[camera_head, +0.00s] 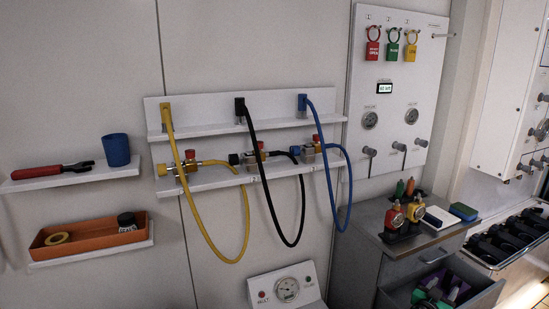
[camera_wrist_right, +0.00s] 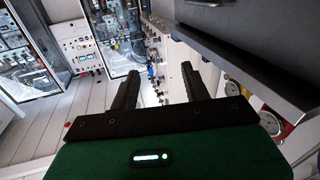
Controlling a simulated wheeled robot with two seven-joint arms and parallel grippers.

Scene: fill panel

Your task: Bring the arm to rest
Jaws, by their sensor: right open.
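My right gripper (camera_wrist_right: 160,72) shows in the right wrist view, with a green body and two black fingers. The fingers are apart, and nothing shows between them. A dark grey furniture edge (camera_wrist_right: 262,75) runs close by on the right of the fingers. In the head view a green and black shape (camera_head: 434,291) shows at the open drawer at the lower right; I cannot tell whether it is part of my right gripper or a thing in the drawer. My left gripper is in neither view.
A grey cabinet (camera_head: 372,235) has its drawer (camera_head: 482,297) pulled out. Yellow, black and blue hoses (camera_head: 338,190) hang from the wall shelf. A small shelf (camera_head: 70,180) holds a blue cup (camera_head: 116,150) and a red-handled tool (camera_head: 38,172).

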